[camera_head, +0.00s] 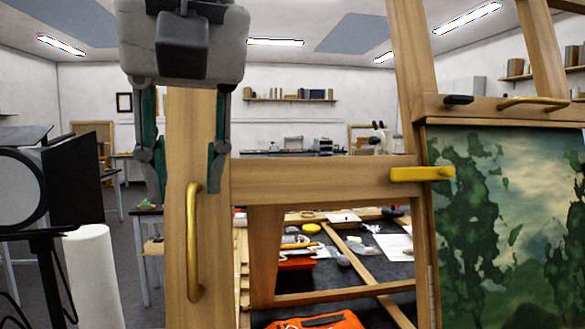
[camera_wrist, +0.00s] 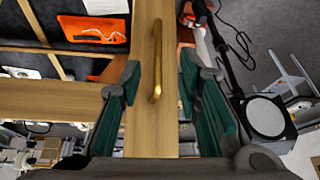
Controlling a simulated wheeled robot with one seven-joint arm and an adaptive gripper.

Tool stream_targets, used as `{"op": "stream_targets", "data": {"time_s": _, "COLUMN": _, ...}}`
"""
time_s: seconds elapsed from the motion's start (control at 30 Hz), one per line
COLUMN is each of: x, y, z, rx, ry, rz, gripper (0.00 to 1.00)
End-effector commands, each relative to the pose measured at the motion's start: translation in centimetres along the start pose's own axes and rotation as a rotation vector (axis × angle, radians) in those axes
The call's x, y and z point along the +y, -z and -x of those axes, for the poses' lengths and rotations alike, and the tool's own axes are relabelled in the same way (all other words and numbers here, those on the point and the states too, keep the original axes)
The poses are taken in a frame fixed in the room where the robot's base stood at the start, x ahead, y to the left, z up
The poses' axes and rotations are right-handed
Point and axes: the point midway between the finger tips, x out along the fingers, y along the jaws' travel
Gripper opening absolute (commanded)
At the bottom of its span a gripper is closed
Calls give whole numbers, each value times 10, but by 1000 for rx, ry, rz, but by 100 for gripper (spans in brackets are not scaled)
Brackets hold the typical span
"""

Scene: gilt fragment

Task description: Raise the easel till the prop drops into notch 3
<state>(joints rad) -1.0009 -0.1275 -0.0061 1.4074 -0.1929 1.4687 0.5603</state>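The wooden easel (camera_head: 300,181) fills the middle and right of the head view. A brass pull handle (camera_head: 193,245) runs upright on its left post. It also shows in the wrist view (camera_wrist: 158,62). My gripper (camera_head: 186,188) is open and empty, pointing down, its green-padded fingers to either side of the post at the level of the handle's top. In the wrist view my gripper (camera_wrist: 160,68) has the post and handle between its fingers, with visible gaps. A yellow peg (camera_head: 420,174) juts from the crossbar's right end. I cannot make out the prop or any notches.
A painted landscape canvas (camera_head: 505,220) stands at the right. A black studio lamp (camera_head: 60,185) and a white cylinder (camera_head: 95,275) stand to the left. An orange item (camera_head: 312,321) lies low in front. A dark bench with tools shows through the frame.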

Motion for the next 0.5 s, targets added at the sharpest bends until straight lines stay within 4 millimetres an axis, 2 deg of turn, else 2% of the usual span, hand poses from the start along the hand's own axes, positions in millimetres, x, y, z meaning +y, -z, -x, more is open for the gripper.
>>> {"op": "stream_targets", "data": {"time_s": 0.13, "x": 8, "y": -1, "z": -2, "rx": 0, "ry": -4, "rz": -7, "gripper": 31}}
{"op": "stream_targets", "data": {"time_s": 0.23, "x": 33, "y": -5, "z": -10, "rx": 0, "ry": -18, "rz": -28, "gripper": 31}}
{"op": "stream_targets", "data": {"time_s": 0.37, "x": 90, "y": -23, "z": -28, "rx": 1, "ry": -50, "rz": -75, "gripper": 31}}
{"op": "stream_targets", "data": {"time_s": 0.5, "x": 152, "y": -59, "z": -51, "rx": 4, "ry": -87, "rz": -133, "gripper": 31}}
